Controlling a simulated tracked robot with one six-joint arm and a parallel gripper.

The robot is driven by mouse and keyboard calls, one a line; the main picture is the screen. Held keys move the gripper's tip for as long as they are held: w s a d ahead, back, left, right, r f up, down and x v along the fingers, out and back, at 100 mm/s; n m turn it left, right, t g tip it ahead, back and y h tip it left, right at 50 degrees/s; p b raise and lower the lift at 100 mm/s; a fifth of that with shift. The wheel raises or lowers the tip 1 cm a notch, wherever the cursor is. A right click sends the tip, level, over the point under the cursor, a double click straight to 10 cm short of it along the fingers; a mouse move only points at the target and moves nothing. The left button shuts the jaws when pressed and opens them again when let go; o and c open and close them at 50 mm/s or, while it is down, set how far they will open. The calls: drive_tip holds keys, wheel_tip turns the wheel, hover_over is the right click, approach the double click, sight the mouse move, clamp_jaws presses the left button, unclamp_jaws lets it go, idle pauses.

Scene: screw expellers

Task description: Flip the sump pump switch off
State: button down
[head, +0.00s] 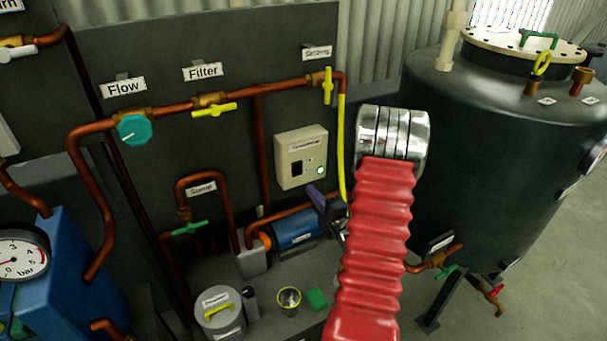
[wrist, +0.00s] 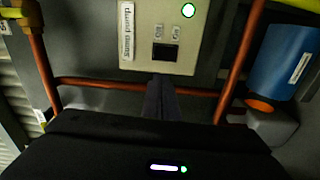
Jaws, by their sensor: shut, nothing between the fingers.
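The beige sump pump switch box (head: 302,143) is mounted on the dark panel in the head view. It also fills the top middle of the wrist view (wrist: 187,37). Its black switch (head: 297,168) sits low on its face and shows in the wrist view (wrist: 165,52) beside two small markings. A green lamp (head: 320,170) on the box is lit and is bright in the wrist view (wrist: 188,10). My gripper (head: 313,190) is shut and empty just below the box. In the wrist view its fingertips (wrist: 161,80) point towards the switch; contact cannot be told.
A blue pump (head: 295,233) lies below the box, with copper pipes around it. A yellow hose (head: 342,150) runs down right of the box. A dark tank (head: 490,150) stands at right. A grey canister (head: 216,318), a cup (head: 289,299) and a green block (head: 317,299) stand below.

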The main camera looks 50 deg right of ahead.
sight(298, 166)
drive_tip(key=shift+t+h, duration=0.4)
drive_tip(key=shift+t, duration=0.2)
drive_tip(key=s, duration=0.1)
drive_tip(key=s+f, duration=0.1)
drive_tip(key=s+d, duration=0.1)
drive_tip(key=shift+s+f, duration=0.4)
drive_tip(key=x, duration=1.4)
drive_tip(key=shift+w+r, duration=0.1)
drive_tip(key=shift+w, duration=0.05)
drive_tip(key=shift+w+r, duration=0.1)
drive_tip(key=shift+w, duration=0.05)
drive_tip(key=shift+n, duration=0.3)
